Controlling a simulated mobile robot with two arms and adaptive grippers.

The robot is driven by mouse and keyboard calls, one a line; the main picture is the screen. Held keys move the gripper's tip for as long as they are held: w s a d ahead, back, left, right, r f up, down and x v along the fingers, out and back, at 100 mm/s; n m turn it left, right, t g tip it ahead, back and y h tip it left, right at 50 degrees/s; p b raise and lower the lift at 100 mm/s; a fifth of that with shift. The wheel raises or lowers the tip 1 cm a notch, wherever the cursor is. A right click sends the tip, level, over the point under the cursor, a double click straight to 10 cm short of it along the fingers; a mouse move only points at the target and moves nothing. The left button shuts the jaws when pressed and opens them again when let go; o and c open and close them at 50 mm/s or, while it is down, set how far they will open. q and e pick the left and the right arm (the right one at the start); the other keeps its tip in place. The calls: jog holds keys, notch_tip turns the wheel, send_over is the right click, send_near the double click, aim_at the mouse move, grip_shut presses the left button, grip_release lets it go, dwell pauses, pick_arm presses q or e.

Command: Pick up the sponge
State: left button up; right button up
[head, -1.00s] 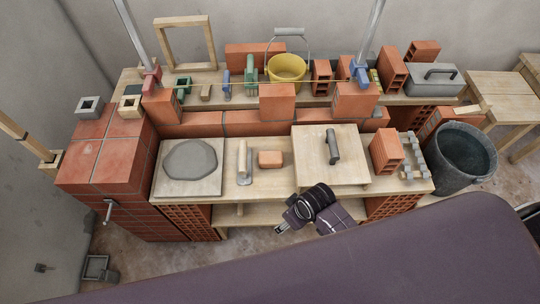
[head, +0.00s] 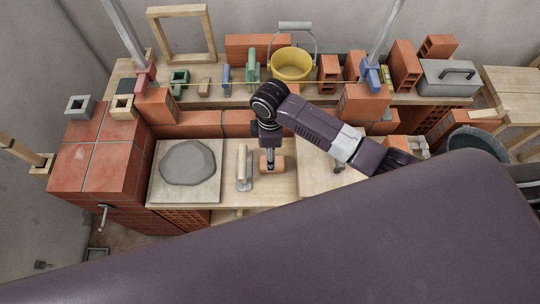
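The sponge (head: 279,166) is a small orange block lying on the light wooden work board (head: 232,192), to the right of a trowel with a pale wooden handle. My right gripper (head: 270,166) comes down from above at the sponge and covers its middle, with orange showing on both sides. The fingers are too small and dark to tell whether they are around it or touching it. My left gripper is not in view.
The trowel (head: 243,168) lies close left of the sponge, beside a board with a grey mortar patch (head: 187,163). A yellow bucket (head: 290,64), bricks and a grey toolbox (head: 448,78) stand on the shelf behind. A dark bucket (head: 480,142) stands at right.

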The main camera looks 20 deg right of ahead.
jog(key=shift+s+f, duration=0.3)
jog(key=shift+f, duration=0.55)
jog(key=f, duration=0.4)
jog(key=shift+w+d+f, duration=0.1)
jog(key=shift+d+f, duration=0.2)
jog(key=shift+f, duration=0.55)
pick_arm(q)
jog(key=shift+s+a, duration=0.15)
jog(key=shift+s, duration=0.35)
pick_arm(e)
jog(key=c, duration=1.2)
jog(key=shift+c, duration=0.2)
pick_arm(q)
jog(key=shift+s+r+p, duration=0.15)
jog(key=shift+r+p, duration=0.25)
jog(key=shift+p, duration=0.05)
pick_arm(e)
notch_tip(320, 180, up, 20)
